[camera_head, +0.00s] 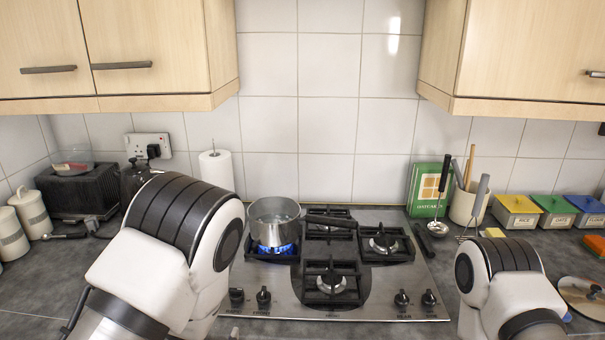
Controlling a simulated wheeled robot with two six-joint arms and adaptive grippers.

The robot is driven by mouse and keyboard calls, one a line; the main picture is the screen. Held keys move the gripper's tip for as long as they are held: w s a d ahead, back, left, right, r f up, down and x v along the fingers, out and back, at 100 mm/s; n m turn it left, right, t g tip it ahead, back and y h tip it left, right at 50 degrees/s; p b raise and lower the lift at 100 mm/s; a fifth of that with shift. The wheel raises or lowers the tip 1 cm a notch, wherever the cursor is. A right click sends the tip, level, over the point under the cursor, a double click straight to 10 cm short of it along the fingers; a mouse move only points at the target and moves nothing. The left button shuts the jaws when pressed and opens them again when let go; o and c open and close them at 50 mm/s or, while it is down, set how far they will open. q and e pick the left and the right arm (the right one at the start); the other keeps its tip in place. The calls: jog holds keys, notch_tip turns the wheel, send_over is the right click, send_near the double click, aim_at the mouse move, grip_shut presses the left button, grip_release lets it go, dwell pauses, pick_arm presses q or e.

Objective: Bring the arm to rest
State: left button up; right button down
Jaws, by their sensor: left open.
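My left arm (180,255) comes in at the lower left, bent, in front of the counter and the left edge of the hob. Only a dark sliver of my left gripper (73,312) seems to show beside it at the bottom left, with nothing seen in it. It is open; most of it is hidden or out of frame. My right arm (505,285) is bent at the lower right, and its gripper is out of view.
A steel pot (273,222) stands on a lit blue burner of the hob (385,295), its handle pointing right. A toaster (75,190) and paper roll (216,170) stand left. Cupboards (150,50) hang above.

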pick_arm(q)
jog(key=s+a+f+n+g+y, duration=0.1)
jog(key=s+a+f+n+g, duration=0.25)
jog(key=f, duration=0.75)
jog(key=s+a+f+m+g, duration=0.1)
jog(key=s+f+g, duration=0.2)
jog(key=s, duration=0.4)
jog(key=s+a+f+g, duration=0.1)
jog(key=s+f+g, duration=0.2)
jog(key=s, duration=0.4)
jog(key=s+a+f+m+g+b, duration=0.1)
jog(key=s+f+g, duration=0.3)
jog(key=s, duration=0.4)
jog(key=shift+a+f+m+h, duration=0.25)
jog(key=shift+m+h, duration=0.05)
jog(key=shift+m, duration=0.05)
pick_arm(e)
jog(key=shift+w+d+f, duration=0.1)
jog(key=shift+w+f, duration=0.55)
jog(key=shift+f, duration=0.1)
pick_arm(q)
jog(key=shift+a+f, duration=0.1)
pick_arm(e)
jog(key=shift+w, duration=0.15)
